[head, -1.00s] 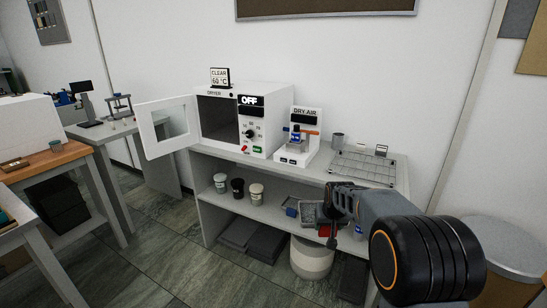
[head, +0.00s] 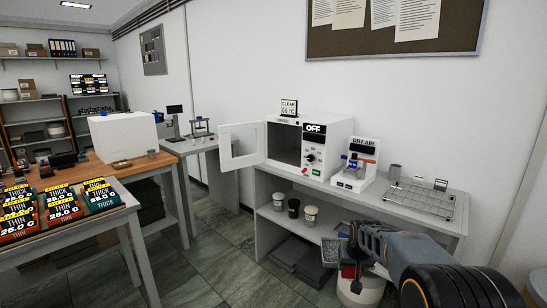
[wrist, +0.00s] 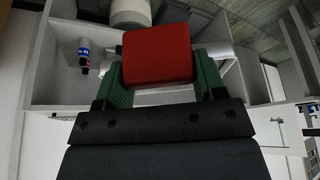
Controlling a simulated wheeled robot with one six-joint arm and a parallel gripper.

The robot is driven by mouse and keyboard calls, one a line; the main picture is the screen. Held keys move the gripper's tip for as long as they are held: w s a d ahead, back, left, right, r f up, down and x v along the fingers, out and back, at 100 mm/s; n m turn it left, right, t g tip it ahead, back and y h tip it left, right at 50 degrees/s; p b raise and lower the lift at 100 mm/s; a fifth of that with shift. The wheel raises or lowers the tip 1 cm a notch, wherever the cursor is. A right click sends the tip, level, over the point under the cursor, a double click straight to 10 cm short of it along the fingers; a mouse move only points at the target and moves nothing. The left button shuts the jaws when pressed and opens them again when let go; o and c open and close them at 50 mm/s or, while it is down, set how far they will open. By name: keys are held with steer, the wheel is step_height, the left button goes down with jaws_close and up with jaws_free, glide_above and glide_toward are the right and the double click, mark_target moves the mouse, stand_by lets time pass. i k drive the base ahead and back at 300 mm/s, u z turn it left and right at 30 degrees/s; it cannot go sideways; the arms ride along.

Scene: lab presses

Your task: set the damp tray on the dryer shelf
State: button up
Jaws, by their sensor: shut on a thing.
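In the wrist view my gripper (wrist: 158,92) has its green fingers closed on either side of a red block (wrist: 157,55). In the head view my gripper (head: 352,262) is at the lower right, in front of the bench, with a bit of red beneath it. I cannot tell whether the red block is part of the damp tray; my gripper hides much there. The white dryer (head: 318,126) stands on the bench top, marked OFF. Its door (head: 243,146) is open to the left. Its chamber (head: 284,145) is dark, and I see no tray in it.
Several lidded jars (head: 293,208) stand on the lower shelf. A table with labelled boxes (head: 95,195) is at left. Floor (head: 215,240) between is clear.

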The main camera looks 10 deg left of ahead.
mark_target(293, 158)
steer(key=u, duration=0.65)
steer(key=i, duration=0.95)
steer(key=u, duration=0.55)
steer(key=i, duration=1.25)
steer(key=z, duration=0.45)
